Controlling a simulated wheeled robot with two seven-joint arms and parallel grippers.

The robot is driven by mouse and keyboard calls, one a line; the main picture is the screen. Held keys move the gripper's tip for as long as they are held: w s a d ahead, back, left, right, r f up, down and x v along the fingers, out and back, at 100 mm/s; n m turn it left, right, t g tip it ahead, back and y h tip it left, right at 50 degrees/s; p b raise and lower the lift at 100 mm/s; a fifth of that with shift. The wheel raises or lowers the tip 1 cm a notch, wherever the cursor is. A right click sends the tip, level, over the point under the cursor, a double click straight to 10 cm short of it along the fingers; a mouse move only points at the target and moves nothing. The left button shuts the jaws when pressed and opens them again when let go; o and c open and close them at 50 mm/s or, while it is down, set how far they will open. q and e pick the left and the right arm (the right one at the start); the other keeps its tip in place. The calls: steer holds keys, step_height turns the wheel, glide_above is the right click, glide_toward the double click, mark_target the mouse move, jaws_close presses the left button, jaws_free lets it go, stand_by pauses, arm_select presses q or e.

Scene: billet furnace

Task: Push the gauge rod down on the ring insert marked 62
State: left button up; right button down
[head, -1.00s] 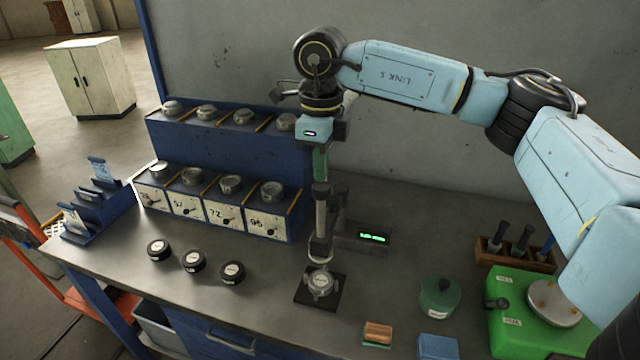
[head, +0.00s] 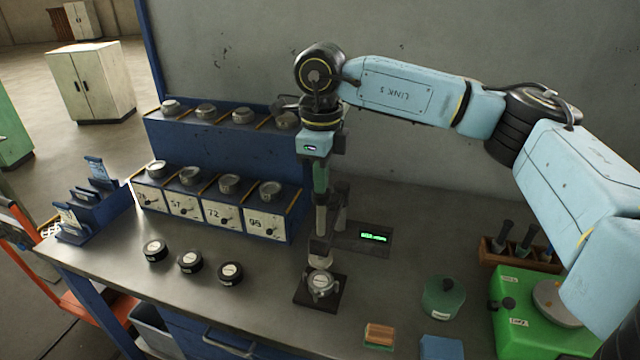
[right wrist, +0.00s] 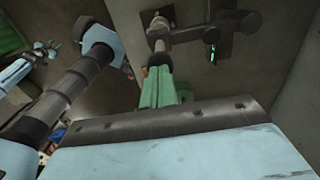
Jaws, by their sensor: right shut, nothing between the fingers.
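The gauge stand (head: 360,240) stands on the bench with a small green-lit display (head: 374,237), too small to read. Its upright gauge rod (head: 321,220) reaches down to a metal ring insert (head: 322,284) on a black base plate. The insert's number cannot be read. My right gripper (head: 320,188) points straight down, green fingers shut and empty, their tips at the rod's top. In the right wrist view the fingers (right wrist: 157,88) point at the gauge arm (right wrist: 180,35); the contact itself is unclear. My left gripper is not in view.
A blue rack (head: 225,160) with several ring inserts and numbered labels stands at the left. Several black round pieces (head: 190,261) lie in front of it. A green lidded pot (head: 443,298), a green box (head: 515,315) and a tool holder (head: 515,255) are at the right.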

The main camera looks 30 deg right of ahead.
steer(key=shift+f+b, duration=2.4)
steer(key=shift+f, duration=1.1)
steer(key=shift+r, duration=0.15)
steer(key=shift+r+p, duration=2.4)
steer(key=shift+r, duration=1.05)
steer(key=shift+f, duration=0.1)
